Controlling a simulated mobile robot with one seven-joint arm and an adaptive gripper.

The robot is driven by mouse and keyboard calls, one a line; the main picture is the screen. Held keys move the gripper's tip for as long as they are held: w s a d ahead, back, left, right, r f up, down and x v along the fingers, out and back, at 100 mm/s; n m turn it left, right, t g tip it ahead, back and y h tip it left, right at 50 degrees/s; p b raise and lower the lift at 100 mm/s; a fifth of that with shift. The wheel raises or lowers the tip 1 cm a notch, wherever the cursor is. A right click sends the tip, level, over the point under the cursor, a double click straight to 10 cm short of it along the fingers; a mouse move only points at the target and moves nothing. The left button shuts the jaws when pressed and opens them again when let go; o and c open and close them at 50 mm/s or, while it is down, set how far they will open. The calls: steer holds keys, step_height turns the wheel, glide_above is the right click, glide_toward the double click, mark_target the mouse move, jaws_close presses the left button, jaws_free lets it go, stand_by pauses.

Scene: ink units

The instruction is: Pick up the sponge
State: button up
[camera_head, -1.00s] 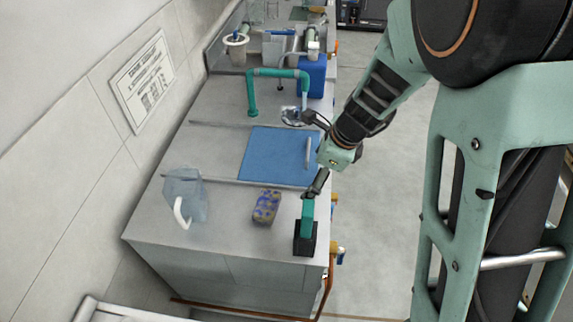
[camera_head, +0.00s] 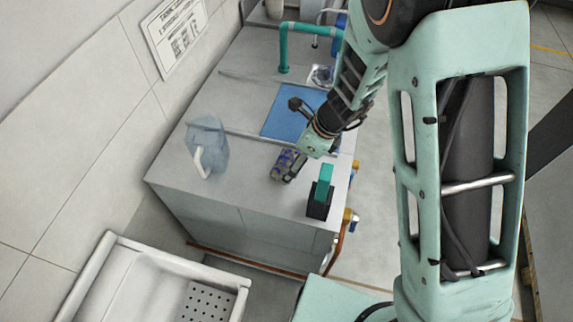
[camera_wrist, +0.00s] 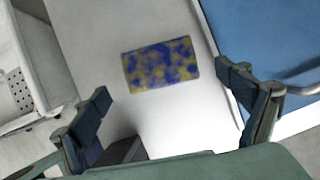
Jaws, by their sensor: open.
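The sponge (camera_wrist: 161,65) is a flat block mottled blue and yellow, lying on the grey counter (camera_head: 250,185). In the wrist view it lies ahead of my fingertips, between their lines and a little beyond them. My gripper (camera_wrist: 161,85) is open, with one dark finger at each side and nothing between them. In the head view the sponge (camera_head: 284,163) is partly covered by my gripper (camera_head: 290,172), which hangs over it. I cannot tell the gap in height from the head view.
A blue mat (camera_head: 285,110) lies behind the sponge. A clear jug (camera_head: 208,150) with a white handle stands to the left. A teal-and-black object (camera_head: 321,192) stands near the front right corner. A white sink (camera_head: 150,285) is at the lower left.

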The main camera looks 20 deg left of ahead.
mark_target(290, 163)
steer(key=x, duration=0.3)
steer(key=shift+a+f, duration=0.1)
steer(key=shift+f, duration=0.1)
steer(key=c, duration=1)
steer(key=shift+c, duration=0.2)
step_height(290, 163, up, 10)
steer(key=shift+r+p, duration=0.1)
steer(key=shift+p, duration=0.9)
